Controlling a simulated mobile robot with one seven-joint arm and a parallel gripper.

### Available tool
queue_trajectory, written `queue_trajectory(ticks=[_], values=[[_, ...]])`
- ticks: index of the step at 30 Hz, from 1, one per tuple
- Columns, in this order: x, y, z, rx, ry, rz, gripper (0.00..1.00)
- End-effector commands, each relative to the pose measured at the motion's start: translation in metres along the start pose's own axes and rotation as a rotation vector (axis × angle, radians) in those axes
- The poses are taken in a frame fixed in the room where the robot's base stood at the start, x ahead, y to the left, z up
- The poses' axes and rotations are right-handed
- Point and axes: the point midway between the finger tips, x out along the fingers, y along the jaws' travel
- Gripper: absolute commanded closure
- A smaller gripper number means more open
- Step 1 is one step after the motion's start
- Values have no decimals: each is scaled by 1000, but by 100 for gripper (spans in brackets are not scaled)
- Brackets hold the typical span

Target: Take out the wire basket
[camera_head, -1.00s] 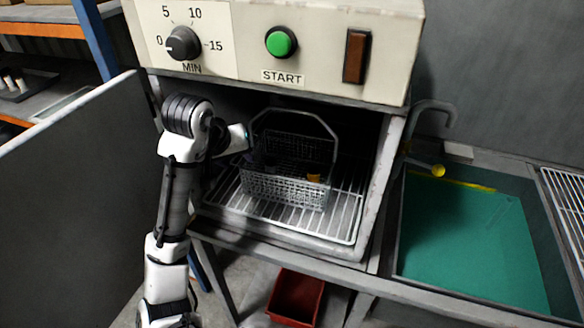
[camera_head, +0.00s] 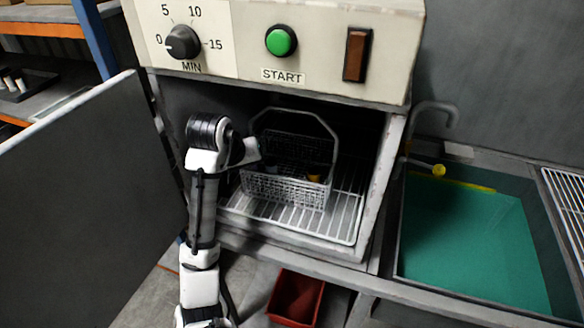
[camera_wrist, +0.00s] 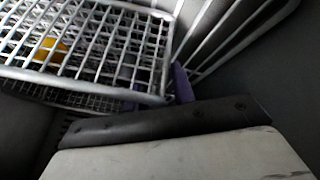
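The grey wire basket (camera_head: 285,190) stands upright on a white wire rack inside the open cabinet, its hoop handle (camera_head: 302,111) raised. A small orange-yellow part (camera_head: 316,174) and dark items lie in it. My gripper (camera_head: 268,163) is inside the cabinet opening, at the basket's left side near the foot of the handle. Its fingers are dark and hard to make out, so I cannot tell whether they touch the basket. In the wrist view the basket's mesh (camera_wrist: 110,50) is very close, with a purple piece (camera_wrist: 182,85) at its edge.
The cabinet door (camera_head: 90,200) stands open at the left. The white rack (camera_head: 345,205) has free room right of the basket. A sink (camera_head: 470,240) with a green bottom is at the right. A red bin (camera_head: 296,297) sits below the cabinet.

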Motion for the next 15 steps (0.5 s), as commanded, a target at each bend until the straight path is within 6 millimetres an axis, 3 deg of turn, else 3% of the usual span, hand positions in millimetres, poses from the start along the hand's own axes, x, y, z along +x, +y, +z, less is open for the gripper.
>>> queue_trajectory(ticks=[1, 6, 15], values=[[0, 0, 0, 0, 0, 0, 81], [0, 0, 0, 0, 0, 0, 100], [0, 0, 0, -2, 0, 0, 100]])
